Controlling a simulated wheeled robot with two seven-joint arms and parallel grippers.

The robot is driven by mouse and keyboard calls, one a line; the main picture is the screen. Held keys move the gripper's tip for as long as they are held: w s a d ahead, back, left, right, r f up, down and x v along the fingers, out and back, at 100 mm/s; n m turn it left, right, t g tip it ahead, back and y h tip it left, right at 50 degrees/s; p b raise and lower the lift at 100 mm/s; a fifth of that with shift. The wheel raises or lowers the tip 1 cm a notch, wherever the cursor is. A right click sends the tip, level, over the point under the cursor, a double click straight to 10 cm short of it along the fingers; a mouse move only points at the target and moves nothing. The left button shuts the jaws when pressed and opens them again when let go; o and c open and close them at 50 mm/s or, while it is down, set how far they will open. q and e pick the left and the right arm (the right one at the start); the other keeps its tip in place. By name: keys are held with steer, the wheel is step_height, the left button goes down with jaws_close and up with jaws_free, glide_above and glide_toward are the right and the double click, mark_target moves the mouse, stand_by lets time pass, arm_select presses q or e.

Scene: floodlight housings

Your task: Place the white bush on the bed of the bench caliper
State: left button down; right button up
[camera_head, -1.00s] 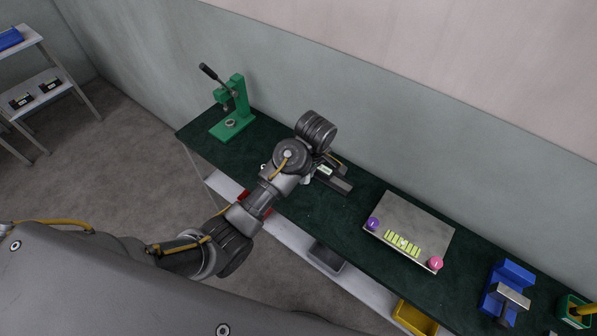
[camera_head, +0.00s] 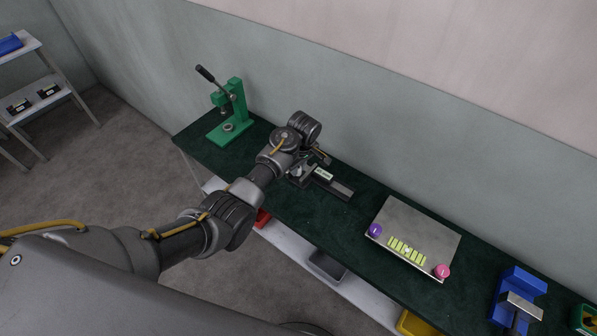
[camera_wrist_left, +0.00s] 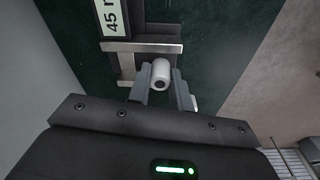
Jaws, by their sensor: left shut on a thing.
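The white bush (camera_wrist_left: 161,72) is a small white cylinder with a dark hole in its end. My left gripper (camera_wrist_left: 163,86) is shut on it, with one finger on each side. The bench caliper (camera_head: 339,188) lies on the green bench top, with a pale display on its dark body. In the left wrist view, the caliper's metal jaw (camera_wrist_left: 140,47) is just beyond the bush; I cannot tell whether they touch. In the head view, my left gripper (camera_head: 321,156) is over the caliper's back end, partly hidden by my wrist. My right gripper is out of view.
A green press (camera_head: 231,112) stands at the bench's left end. A grey plate (camera_head: 424,224) with yellow strips, a purple knob and a pink knob is right of the caliper. A blue fixture (camera_head: 515,288) stands further right. The wall runs close behind the bench.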

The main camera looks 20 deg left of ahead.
arm_select(q)
step_height(320, 180, down, 2)
steer(key=shift+f, duration=0.3)
steer(key=shift+s, duration=0.1)
steer(key=c, duration=1.3)
jaws_free()
steer(key=shift+f, duration=0.1)
steer(key=r, duration=0.4)
steer(key=d+r, duration=0.1)
steer(key=r, duration=0.3)
steer(key=r+b, duration=0.1)
steer(key=r, duration=0.3)
steer(key=shift+s+d+r, duration=0.1)
steer(key=shift+s+d, duration=0.05)
steer(key=shift+s, duration=0.2)
